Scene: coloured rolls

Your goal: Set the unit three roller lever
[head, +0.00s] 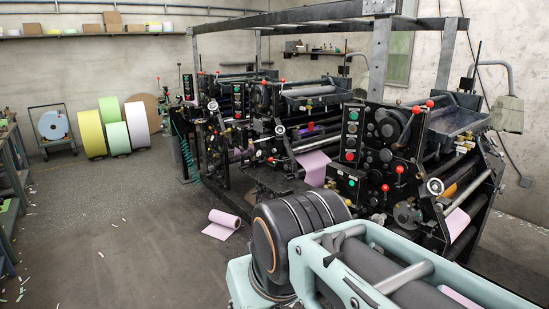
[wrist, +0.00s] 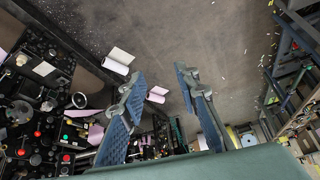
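A row of dark press units stands along the right wall in the head view: a near unit (head: 375,150), a middle unit (head: 250,140) and a far one partly hidden behind it. No unit number is legible, so I cannot tell which is unit three. The near unit carries red-knobbed levers, some on top (head: 430,104) and some on its side face (head: 400,170). Press machinery with red knobs (wrist: 38,133) also shows at the left of the wrist view. My gripper (wrist: 160,77) is open and empty in the wrist view, pointing over the floor, apart from the machinery.
My arm covers the lower right of the head view. A pink paper roll (head: 224,218) lies on the floor beside the presses. Yellow (head: 91,133), green and white rolls stand at the back left. A workbench (head: 12,175) lines the left edge. The floor between is mostly clear.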

